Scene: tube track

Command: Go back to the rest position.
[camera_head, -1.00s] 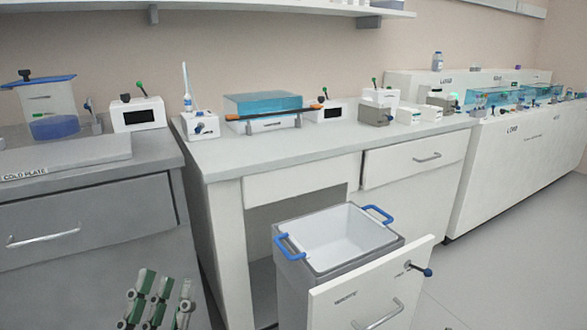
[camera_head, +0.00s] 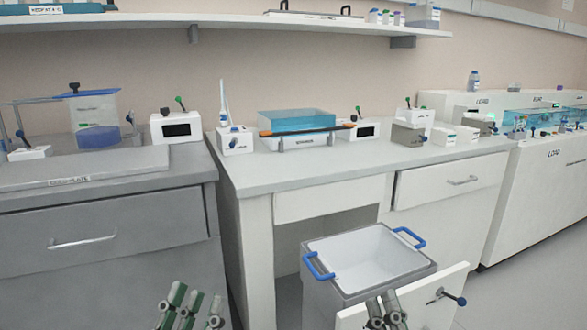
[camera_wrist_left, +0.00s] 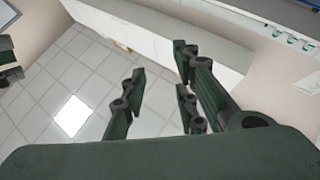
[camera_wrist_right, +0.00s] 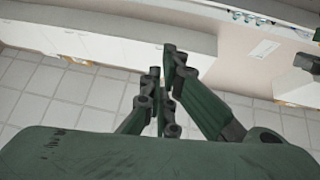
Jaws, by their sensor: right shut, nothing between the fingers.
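My left gripper (camera_head: 190,305) shows at the bottom of the head view, left of centre, with only its finger ends in the picture. In the left wrist view (camera_wrist_left: 155,100) its fingers are apart with nothing between them. My right gripper (camera_head: 385,308) shows at the bottom of the head view, overlapping the front of the pulled-out drawer bin in the picture. In the right wrist view (camera_wrist_right: 158,95) its fingers are together and hold nothing. Both grippers point up in the head view, apart from each other.
A grey bin (camera_head: 322,287) with blue handles stands in a pulled-out drawer (camera_head: 415,312). Behind are the white bench (camera_head: 300,172) with small devices, a grey bench (camera_head: 110,218) at left and a shelf (camera_head: 250,27) above. Floor shows at right.

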